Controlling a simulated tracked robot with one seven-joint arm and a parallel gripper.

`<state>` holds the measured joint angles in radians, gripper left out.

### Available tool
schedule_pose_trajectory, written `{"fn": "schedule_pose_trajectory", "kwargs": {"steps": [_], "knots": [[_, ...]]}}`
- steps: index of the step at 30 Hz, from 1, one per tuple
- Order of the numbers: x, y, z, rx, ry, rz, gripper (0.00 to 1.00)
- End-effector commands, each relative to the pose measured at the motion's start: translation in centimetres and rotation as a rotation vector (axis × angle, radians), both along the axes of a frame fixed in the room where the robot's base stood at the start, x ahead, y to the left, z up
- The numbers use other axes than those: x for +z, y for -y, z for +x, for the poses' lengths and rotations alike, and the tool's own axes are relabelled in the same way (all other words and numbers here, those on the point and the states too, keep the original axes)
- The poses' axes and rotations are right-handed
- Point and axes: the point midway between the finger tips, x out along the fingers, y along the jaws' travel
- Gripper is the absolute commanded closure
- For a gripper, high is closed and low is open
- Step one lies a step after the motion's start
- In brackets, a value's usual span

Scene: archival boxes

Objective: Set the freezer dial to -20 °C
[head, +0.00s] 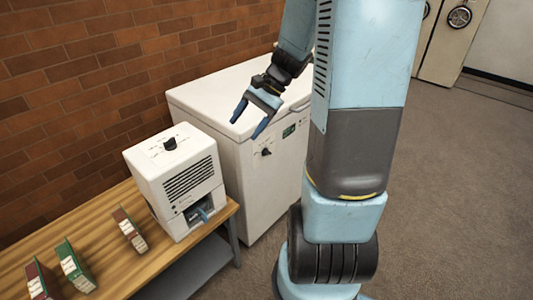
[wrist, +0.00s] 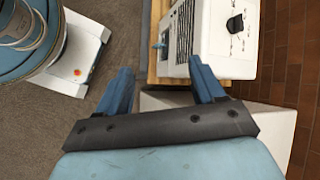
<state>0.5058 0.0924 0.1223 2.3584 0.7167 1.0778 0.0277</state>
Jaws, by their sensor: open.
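The white chest freezer (head: 262,195) stands against the brick wall in the head view. Its black dial (head: 266,152) is on the front face, beside a small dark green display (head: 289,131). The dial's setting is too small to read. My gripper (head: 247,127) is open and empty, apart from the dial, and appears above and left of it in the head view. In the wrist view my gripper (wrist: 160,69) has its two blue fingers spread with nothing between them. Part of the white freezer (wrist: 275,120) shows behind the gripper there; the dial is not visible in that view.
A white boxy unit (head: 174,165) with its own black top knob (head: 170,143) stands on a wooden bench (head: 108,266), left of the freezer. Several red and green binders (head: 74,265) are on the bench. Open carpet (head: 455,200) lies to the right.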

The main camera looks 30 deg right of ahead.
Motion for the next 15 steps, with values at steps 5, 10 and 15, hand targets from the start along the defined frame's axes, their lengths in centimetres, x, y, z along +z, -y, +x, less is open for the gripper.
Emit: {"fn": "schedule_pose_trajectory", "kwargs": {"steps": [5, 10, 15], "knots": [[-3.3, 1.9, 2.2, -0.156, -0.092, 0.158, 0.32], [-6.4, 4.0, 4.1, -0.308, -0.163, 0.309, 0.32], [-9.6, 6.3, 5.8, -0.464, -0.224, 0.462, 0.32]]}}
